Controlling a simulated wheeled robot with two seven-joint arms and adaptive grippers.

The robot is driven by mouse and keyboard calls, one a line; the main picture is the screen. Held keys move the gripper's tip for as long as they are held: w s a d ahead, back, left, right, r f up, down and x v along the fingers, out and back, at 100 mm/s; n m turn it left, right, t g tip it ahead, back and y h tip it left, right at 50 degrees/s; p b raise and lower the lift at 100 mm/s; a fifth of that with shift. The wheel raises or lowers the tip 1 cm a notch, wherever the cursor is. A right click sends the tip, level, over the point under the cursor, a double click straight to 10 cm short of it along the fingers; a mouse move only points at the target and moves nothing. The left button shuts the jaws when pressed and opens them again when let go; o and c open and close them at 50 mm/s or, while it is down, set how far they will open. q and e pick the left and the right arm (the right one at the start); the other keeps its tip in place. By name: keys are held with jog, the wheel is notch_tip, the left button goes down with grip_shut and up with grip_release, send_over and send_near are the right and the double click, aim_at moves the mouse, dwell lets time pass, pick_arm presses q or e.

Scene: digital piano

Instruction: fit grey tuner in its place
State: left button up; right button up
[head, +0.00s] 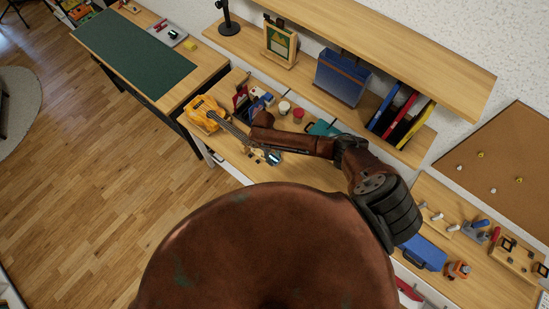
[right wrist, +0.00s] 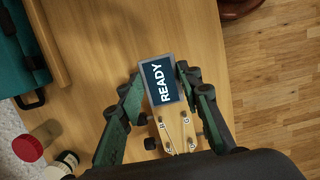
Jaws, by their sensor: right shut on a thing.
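The grey tuner (right wrist: 162,80) shows a dark screen with the word READY in the right wrist view; it is a small pale-lit box in the head view (head: 274,157). My right gripper (right wrist: 160,72) is shut on the tuner, a finger on each side. The tuner is at the end of the wooden headstock (right wrist: 176,131) of a small guitar (head: 202,113), overlapping it in view; whether it is clipped on, I cannot tell. The guitar's orange-yellow body and dark neck lie on the bench. The gripper body hides the neck in the wrist view. My left gripper is not in view.
A wooden shelf (head: 223,38) with a blue box (head: 341,78) runs behind. The bench (right wrist: 200,28) past the tuner is clear.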

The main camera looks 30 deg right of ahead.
jog(key=shift+w+a+b, duration=0.3)
jog(key=shift+w, duration=0.4)
jog(key=o, duration=1.2)
jog(key=shift+r, duration=0.1)
jog(key=shift+w+a+r+p, duration=0.1)
jog(key=shift+w+r+p, duration=0.1)
jog(key=shift+r+p, duration=1)
jog(key=shift+w+a+r+p, duration=0.1)
jog(key=shift+w+r+p, duration=0.1)
jog(key=shift+r+p, duration=1)
